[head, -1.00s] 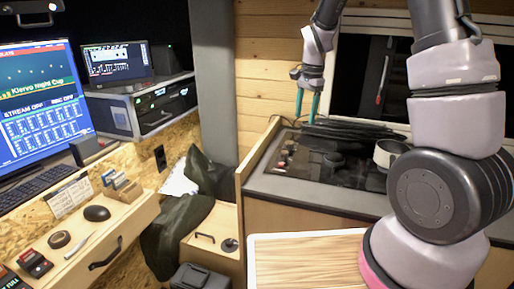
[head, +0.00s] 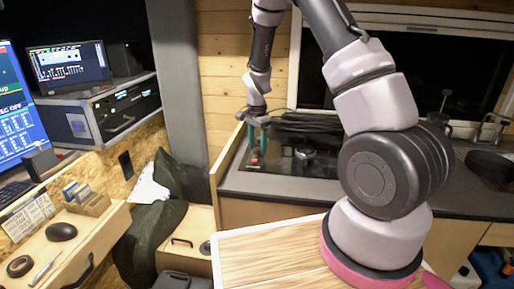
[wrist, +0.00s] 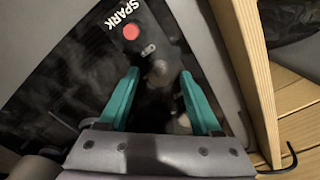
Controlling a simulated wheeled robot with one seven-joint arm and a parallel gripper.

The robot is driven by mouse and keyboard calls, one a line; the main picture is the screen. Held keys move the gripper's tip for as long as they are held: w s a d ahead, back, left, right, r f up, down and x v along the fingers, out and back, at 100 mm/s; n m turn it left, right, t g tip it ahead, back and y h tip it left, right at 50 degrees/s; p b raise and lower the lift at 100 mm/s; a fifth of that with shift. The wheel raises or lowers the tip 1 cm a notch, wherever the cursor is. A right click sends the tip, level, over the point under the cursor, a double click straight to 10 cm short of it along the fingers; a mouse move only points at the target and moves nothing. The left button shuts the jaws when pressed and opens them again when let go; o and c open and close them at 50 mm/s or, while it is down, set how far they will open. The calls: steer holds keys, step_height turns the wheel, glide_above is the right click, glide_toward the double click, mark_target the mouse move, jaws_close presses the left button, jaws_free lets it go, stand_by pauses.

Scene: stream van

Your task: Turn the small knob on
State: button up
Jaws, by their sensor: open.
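My gripper (head: 257,150) is open, pointing down over the left end of the black hob (head: 315,167). In the wrist view its two teal fingers (wrist: 158,78) stand apart with a dark rounded knob (wrist: 159,70) showing between their tips. I cannot tell whether a finger touches it. More knob-like shapes below it are dim and blurred, so I cannot tell which is the small knob or how any is turned. A red button (wrist: 131,32) beside the label SPARK lies just past the fingertips. In the head view the fingers partly hide the controls.
A wooden edge board (wrist: 247,70) runs close beside the hob controls. Dark cables (head: 310,124) lie coiled behind the hob. A wooden-topped surface (head: 265,258) is in front, and a desk with a mouse (head: 62,231) stands at the left.

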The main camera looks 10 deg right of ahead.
steer(key=shift+f, duration=0.45)
jaws_close()
